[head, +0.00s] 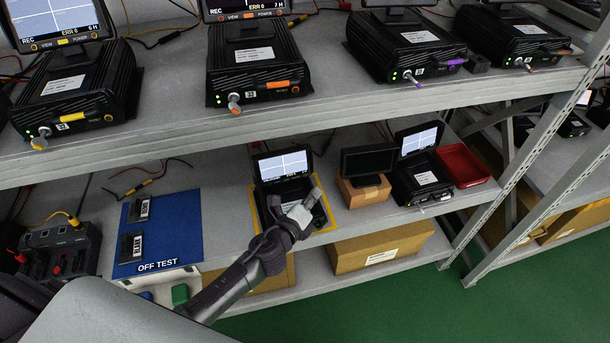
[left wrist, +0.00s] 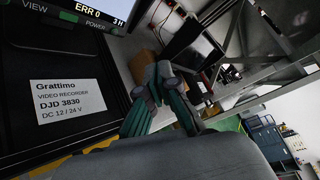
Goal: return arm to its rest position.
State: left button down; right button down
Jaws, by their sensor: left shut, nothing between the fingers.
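My left arm reaches in from the lower left of the head view. Its left gripper (head: 312,196) is shut and empty, over the front of a black video recorder (head: 262,206) on the lower shelf. The recorder stands inside a yellow outline, with its lit screen (head: 284,166) behind it. In the left wrist view the gripper's fingers (left wrist: 163,76) are together, beside the recorder's top with its white label (left wrist: 70,109). I cannot tell whether the gripper touches the recorder. The gripper partly hides the recorder's front. My right gripper is not in view.
The upper shelf (head: 180,143) with several recorders overhangs the lower one. Left are a blue OFF TEST mat (head: 180,226) and a charger-like box (head: 60,245). Right are a dark monitor on a carton (head: 364,193), another recorder (head: 420,180), a red tray (head: 462,166) and a slanted rack post (head: 545,150).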

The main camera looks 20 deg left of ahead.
pick_arm(q)
jog(key=s+a+f+n+g+y, duration=0.1)
jog(key=s+a+n+g+y, duration=0.25)
jog(key=s+n, duration=0.45)
jog(key=s+a+n+g+y, duration=0.2)
jog(key=s+a+n+g, duration=0.15)
jog(key=s+n, duration=0.4)
jog(key=s+d+r+n+g+h, duration=0.1)
jog(key=s+d+n+g+h, duration=0.15)
jog(key=s+n+g, duration=0.85)
jog(key=s+f+m+t, duration=0.2)
jog(key=s+f, duration=0.1)
jog(key=f, duration=1.1)
jog(key=s+f+m+t, duration=0.1)
jog(key=s+f+t, duration=0.15)
jog(key=f, duration=1.15)
jog(key=s+a+f+g, duration=0.1)
jog(key=s+a+f, duration=0.2)
jog(key=s+f, duration=1.1)
jog(key=shift+s+f, duration=0.25)
jog(key=shift+s, duration=0.85)
jog(key=shift+a+g, duration=0.1)
jog(key=shift+g, duration=0.15)
